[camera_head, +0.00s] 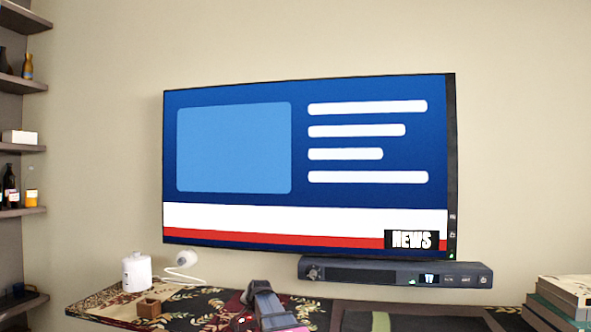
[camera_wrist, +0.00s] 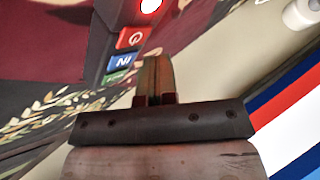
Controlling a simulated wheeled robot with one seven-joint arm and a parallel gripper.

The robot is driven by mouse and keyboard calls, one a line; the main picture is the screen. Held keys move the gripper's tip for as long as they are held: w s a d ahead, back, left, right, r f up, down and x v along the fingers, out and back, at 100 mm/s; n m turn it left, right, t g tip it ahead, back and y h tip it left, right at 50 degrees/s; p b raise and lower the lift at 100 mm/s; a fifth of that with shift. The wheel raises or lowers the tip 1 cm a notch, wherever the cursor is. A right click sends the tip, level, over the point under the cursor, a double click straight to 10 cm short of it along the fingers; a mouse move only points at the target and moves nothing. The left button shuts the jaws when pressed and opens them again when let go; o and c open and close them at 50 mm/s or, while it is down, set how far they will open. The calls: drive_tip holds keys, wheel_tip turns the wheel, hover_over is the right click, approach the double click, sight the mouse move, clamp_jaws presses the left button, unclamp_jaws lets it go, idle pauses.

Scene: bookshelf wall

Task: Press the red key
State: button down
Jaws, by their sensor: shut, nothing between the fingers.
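The red key (camera_wrist: 130,37), with a white power mark, shows in the wrist view at upper left of centre. A blue key (camera_wrist: 122,62) and a green key (camera_wrist: 117,76) lie in line below it on a narrow dark body. My gripper (camera_wrist: 156,62) is shut and empty, with its fingers just right of the keys in the picture. I cannot tell whether a fingertip touches anything. In the head view a dark jointed shape at the bottom centre looks like my gripper (camera_head: 264,300).
A patterned table (camera_head: 190,308) runs along the bottom. On it are a white jar (camera_head: 137,272), a small brown box (camera_head: 149,308) and a stack of books (camera_head: 562,298). A television (camera_head: 300,170) hangs behind, above a dark box (camera_head: 395,272). A bright red light (camera_wrist: 150,5) shows near the keys.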

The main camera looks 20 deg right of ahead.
sight(251, 318)
wheel_tip(251, 318, up, 6)
drive_tip(key=shift+f, duration=0.1)
idle(0.5)
